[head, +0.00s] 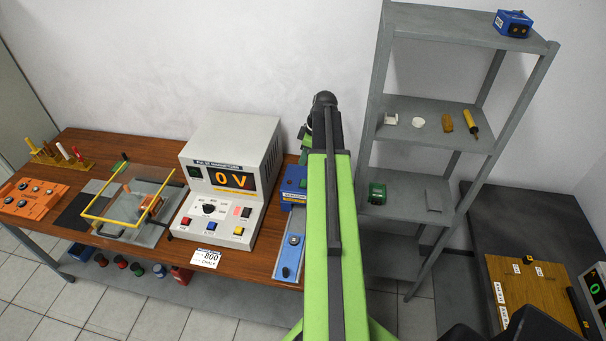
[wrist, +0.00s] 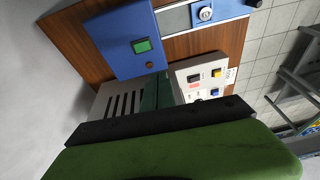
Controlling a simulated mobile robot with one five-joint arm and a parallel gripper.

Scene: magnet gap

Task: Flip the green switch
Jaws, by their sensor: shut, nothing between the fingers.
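A small green rectangular piece (wrist: 143,46), which looks like the green switch, sits on the face of a blue box (wrist: 122,35) in the wrist view, with a small reddish round part beside it. The blue box (head: 292,178) also shows in the head view, partly hidden behind my green arm. My gripper (wrist: 158,80) shows as dark green fingers in the wrist view. It is shut and empty, apart from the green piece and just below it in the picture. In the head view my arm hides most of the gripper.
A white power unit (head: 229,180) reading 0 V stands left of the blue box on the wooden bench (head: 140,253). A blue rail (head: 290,257) lies in front of the box. A yellow frame (head: 128,208) stands farther left. A grey shelf (head: 455,108) stands at right.

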